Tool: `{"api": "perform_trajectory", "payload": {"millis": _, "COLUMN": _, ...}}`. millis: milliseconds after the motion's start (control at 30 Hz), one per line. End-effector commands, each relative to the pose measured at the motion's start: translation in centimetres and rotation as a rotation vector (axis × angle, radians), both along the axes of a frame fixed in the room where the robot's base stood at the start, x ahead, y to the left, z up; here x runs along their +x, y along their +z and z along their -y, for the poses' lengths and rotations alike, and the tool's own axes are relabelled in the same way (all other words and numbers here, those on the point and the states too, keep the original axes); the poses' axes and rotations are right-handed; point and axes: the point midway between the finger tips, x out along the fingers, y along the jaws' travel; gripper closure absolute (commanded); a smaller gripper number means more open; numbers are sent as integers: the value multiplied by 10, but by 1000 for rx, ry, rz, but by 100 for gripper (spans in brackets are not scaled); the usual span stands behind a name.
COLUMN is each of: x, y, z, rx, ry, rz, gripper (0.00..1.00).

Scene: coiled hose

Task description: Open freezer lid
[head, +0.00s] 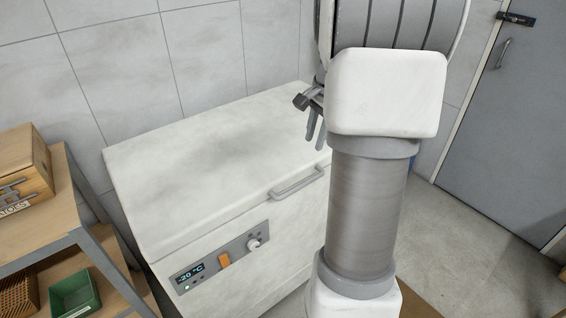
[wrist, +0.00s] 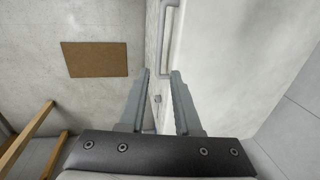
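The white chest freezer (head: 250,275) stands against the tiled wall, and its lid (head: 190,165) lies shut. A grey bar handle (head: 297,182) is on the lid's front edge. It also shows in the wrist view as a bar (wrist: 163,40) at top centre, beyond the fingertips. My gripper (head: 315,140) is above the lid's right end, fingers pointing down, apart from the handle in the head view. In the wrist view my gripper (wrist: 160,76) has its two grey fingers spread with nothing held between them. My arm hides the freezer's right side in the head view.
The front panel (head: 221,256) has a display, an orange switch and a knob. A shelf (head: 88,240) with a wooden crate (head: 25,172) and a green bin (head: 75,292) stands at left. A hose reel (head: 395,22) is behind my arm. A brown mat (wrist: 95,59) lies on open floor.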

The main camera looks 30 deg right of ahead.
Motion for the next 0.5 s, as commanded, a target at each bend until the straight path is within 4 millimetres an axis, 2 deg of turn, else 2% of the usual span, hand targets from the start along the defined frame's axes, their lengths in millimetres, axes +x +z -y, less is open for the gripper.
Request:
{"api": "perform_trajectory", "payload": {"millis": 167, "x": 3, "y": -23, "z": -1, "rx": 4, "ry": -1, "rz": -2, "gripper": 68}}
{"api": "perform_trajectory", "payload": {"millis": 500, "x": 17, "y": -96, "z": -2, "rx": 3, "ry": 1, "rz": -2, "gripper": 68}}
